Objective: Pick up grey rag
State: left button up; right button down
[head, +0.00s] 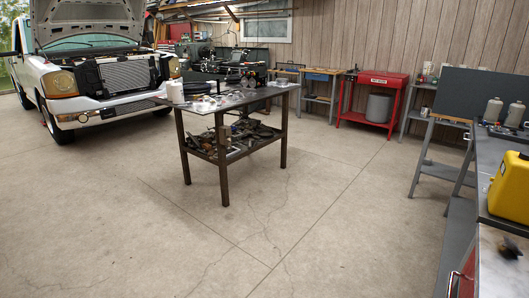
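I cannot make out a grey rag for certain in the head view. A dark metal work table (240,98) stands in the middle of the garage, with small cluttered items on top too small to tell apart. Its lower shelf (228,154) is heaped with dark metal parts. Neither of my grippers shows in the view.
A white pickup (60,88) with its hood up stands at the left. A red cart (374,98) and benches line the back wall. At the right, a bench (490,160) carries grey bottles (492,110) and a yellow case (510,188). The concrete floor between is clear.

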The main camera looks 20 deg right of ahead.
aim_at(510, 243)
jog(key=i+z, duration=0.35)
jog(key=z, duration=0.15)
jog(key=i+j+z, duration=0.1)
jog(key=i+z, duration=0.25)
jog(key=z, duration=0.15)
jog(key=i+j+z, duration=0.25)
jog(key=z, duration=0.2)
jog(key=i+z, duration=0.2)
jog(key=z, duration=0.25)
jog(key=i+j+z, duration=0.1)
jog(key=z, duration=0.3)
jog(key=i+j+z, duration=0.15)
jog(key=z, duration=0.3)
jog(key=i+j+z, duration=0.25)
jog(key=z, duration=0.15)
